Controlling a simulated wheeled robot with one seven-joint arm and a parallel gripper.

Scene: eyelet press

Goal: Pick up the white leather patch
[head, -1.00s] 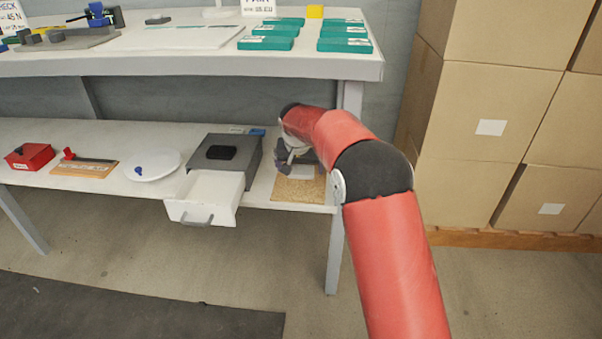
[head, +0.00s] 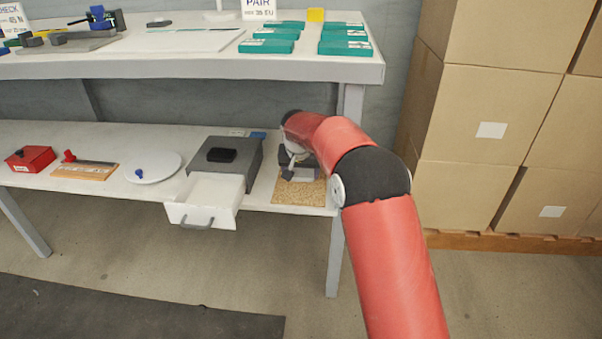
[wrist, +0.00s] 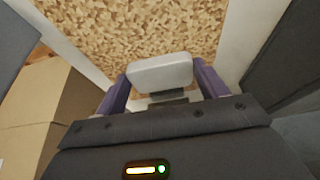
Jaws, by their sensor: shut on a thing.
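The white leather patch (wrist: 160,70) shows in the wrist view as a pale, rounded slab between the two purple fingers. My gripper (wrist: 162,86) is shut on it. Behind the patch is the speckled tan cork mat (wrist: 140,25); I cannot tell how far the patch is above it. In the head view my gripper (head: 295,163) is over the back part of the cork mat (head: 300,195), on the lower shelf. The arm and gripper hide much of the patch there.
A grey drawer unit (head: 240,160) with a black pad on top stands left of the mat, its white drawer (head: 207,192) pulled out. A white plate (head: 150,170) lies further left. The upper shelf (head: 200,67) overhangs behind. Stacked cartons (head: 490,100) stand right.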

